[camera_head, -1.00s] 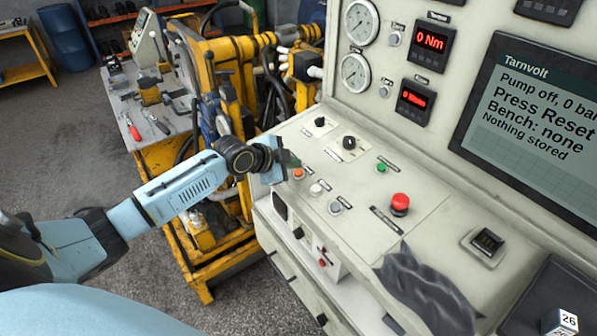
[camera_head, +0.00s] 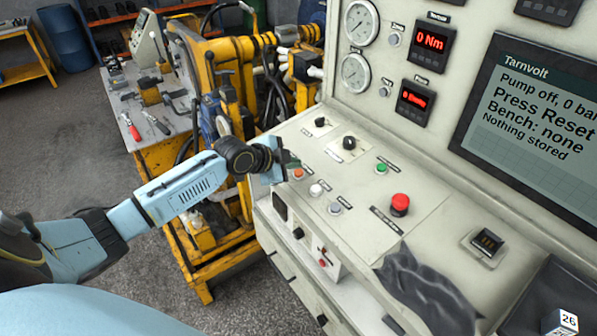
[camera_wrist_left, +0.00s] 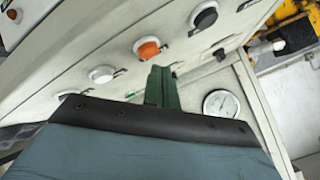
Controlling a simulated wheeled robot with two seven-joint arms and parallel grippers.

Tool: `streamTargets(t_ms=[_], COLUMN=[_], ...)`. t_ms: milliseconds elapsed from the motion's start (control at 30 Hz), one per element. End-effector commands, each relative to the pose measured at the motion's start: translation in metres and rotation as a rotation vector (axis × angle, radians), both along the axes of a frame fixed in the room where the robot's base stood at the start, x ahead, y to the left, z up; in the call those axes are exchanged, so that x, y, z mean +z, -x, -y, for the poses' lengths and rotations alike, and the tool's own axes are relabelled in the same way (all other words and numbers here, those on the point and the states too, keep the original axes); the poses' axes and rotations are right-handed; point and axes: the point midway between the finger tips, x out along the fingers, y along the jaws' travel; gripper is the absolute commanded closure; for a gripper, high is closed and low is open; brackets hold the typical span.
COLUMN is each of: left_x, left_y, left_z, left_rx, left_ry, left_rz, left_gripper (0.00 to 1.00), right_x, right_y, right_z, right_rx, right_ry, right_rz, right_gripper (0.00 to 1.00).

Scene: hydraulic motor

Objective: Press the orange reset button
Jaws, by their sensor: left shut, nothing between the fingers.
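The orange reset button (camera_head: 298,174) sits on the sloping top of the cream console, at its left front. It also shows in the left wrist view (camera_wrist_left: 148,49), just above the fingertips. My left gripper (camera_head: 287,163) is shut and empty, its dark green fingers close to the orange button on its far left side. In the left wrist view the shut fingers (camera_wrist_left: 161,88) end a little below the button, and I cannot tell whether they touch it. My right gripper is not in view. The console screen (camera_head: 535,110) reads "Pump off, 0 bar", "Press Reset", "Bench: none", "Nothing stored".
Near the orange button are a white button (camera_head: 316,190), a grey button (camera_head: 335,208), a green button (camera_head: 381,168) and a black knob (camera_head: 349,143). A red mushroom button (camera_head: 400,203) stands to the right. A dark cloth (camera_head: 428,290) lies over the front edge. A yellow machine (camera_head: 240,110) stands left.

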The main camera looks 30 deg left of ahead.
Motion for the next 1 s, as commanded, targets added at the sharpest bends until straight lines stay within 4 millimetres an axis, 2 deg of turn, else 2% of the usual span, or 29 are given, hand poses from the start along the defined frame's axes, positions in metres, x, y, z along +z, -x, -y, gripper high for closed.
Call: streamTargets(t_ms=[1000], left_x=[-0.0084], left_y=[-0.0013], left_z=[0.0005], left_rx=[0.000], left_ry=[0.000], left_rz=[0.000], left_gripper=[1.00], right_x=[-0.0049], right_y=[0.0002], right_z=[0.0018], right_rx=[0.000], right_ry=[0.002], right_rz=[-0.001], right_gripper=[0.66])
